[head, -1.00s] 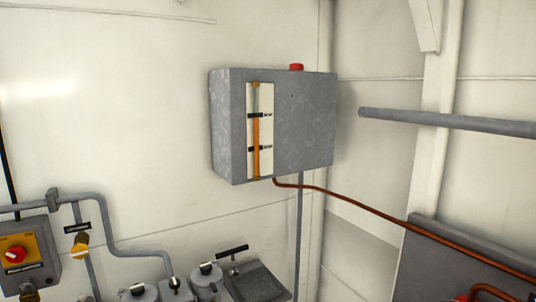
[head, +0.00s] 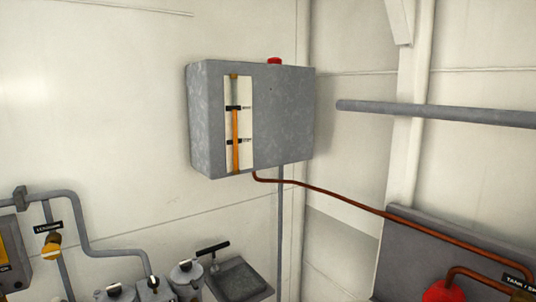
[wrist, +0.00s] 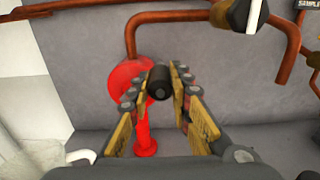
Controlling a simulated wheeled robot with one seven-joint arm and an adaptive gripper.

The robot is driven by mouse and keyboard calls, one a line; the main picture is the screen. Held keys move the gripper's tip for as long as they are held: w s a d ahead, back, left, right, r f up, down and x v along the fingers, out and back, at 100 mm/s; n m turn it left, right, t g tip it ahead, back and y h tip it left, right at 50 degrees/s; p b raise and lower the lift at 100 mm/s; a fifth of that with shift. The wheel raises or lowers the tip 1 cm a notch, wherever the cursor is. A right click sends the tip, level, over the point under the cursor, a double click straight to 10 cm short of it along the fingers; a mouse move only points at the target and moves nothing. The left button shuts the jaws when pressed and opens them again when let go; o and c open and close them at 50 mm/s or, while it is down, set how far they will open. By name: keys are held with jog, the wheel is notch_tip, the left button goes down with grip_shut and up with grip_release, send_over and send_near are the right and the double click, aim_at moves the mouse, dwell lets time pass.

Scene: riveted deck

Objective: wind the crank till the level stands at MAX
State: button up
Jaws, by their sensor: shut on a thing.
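The grey tank (head: 290,120) hangs on the wall in the head view, with a white level gauge (head: 246,125) on its front. The orange column (head: 235,155) in the gauge reaches about the upper black mark (head: 233,108); its exact top and the mark labels are too small to read. In the wrist view the red crank (wrist: 144,125) stands before a grey panel. My gripper (wrist: 160,84) is shut on the crank's dark handle (wrist: 158,82). The crank's red hub also shows at the lower right of the head view (head: 443,291); my gripper is outside that view.
A brown pipe (head: 330,190) runs from the tank to the grey panel (head: 400,245). More brown pipe (wrist: 130,35) bends closely around the crank. A grey horizontal pipe (head: 430,112) crosses at right. Canisters and a valve stand at lower left.

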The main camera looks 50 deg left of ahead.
jog(key=shift+d+f, duration=0.45)
jog(key=shift+f, duration=0.2)
jog(key=shift+f+b, duration=3.2)
jog(key=shift+f, duration=1)
jog(key=a+f, duration=0.2)
jog(key=a, duration=0.7)
jog(key=shift+w+a, duration=0.15)
jog(key=shift+w, duration=0.15)
jog(key=shift+o, duration=0.2)
jog(key=shift+f, duration=0.15)
jog(key=shift+a, duration=0.1)
jog(key=shift+c, duration=0.2)
jog(key=o, duration=2.1)
jog(key=shift+r+p, duration=0.3)
